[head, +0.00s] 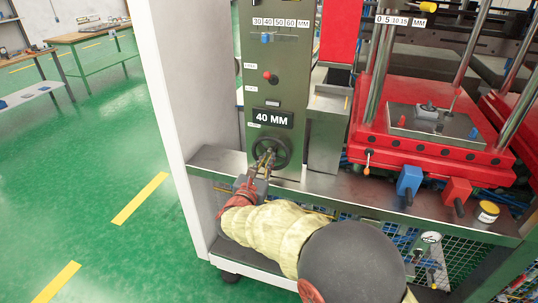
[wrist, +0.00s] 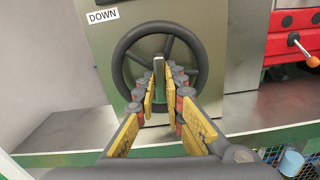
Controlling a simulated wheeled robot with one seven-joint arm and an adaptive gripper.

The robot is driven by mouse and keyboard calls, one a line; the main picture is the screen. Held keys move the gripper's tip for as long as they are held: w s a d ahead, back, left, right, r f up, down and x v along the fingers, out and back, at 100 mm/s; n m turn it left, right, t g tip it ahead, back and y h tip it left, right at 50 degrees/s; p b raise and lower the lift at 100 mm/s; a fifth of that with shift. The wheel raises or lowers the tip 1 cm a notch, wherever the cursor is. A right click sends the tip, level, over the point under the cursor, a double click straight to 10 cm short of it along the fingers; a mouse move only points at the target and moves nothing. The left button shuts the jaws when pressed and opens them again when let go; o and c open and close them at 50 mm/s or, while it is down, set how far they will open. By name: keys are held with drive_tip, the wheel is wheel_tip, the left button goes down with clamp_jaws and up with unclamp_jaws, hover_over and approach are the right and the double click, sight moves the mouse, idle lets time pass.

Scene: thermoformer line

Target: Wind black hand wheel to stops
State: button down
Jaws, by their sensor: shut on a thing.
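The black hand wheel (head: 288,150) is on the green-grey panel below a "40 MM" sign (head: 273,119). In the wrist view the wheel (wrist: 119,68) faces me, with its spokes and rim showing. A grey upright handle (wrist: 159,75) stands out from it, between my fingers. My gripper (head: 266,160) reaches the wheel from below; in the wrist view the gripper (wrist: 160,88) has its yellow-padded fingers closed around the handle. The fingers hide part of the wheel's middle and lower rim.
A scale (head: 280,23) marked 30 to 60 MM has a blue pointer (head: 265,38) near 40. A red-knobbed lever (head: 270,77) sits below it. A "DOWN" label (wrist: 102,15) is left of the wheel. A steel shelf (head: 330,185) runs below; a red press (head: 430,150) stands right.

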drive_tip(key=shift+f+m, duration=0.1)
drive_tip(key=shift+m, duration=1.3)
drive_tip(key=shift+m, duration=1.3)
drive_tip(key=c, duration=1.8)
unclamp_jaws()
drive_tip(key=shift+s+a, duration=0.1)
drive_tip(key=shift+s, duration=0.05)
drive_tip(key=v, duration=1.1)
drive_tip(key=shift+s, duration=0.4)
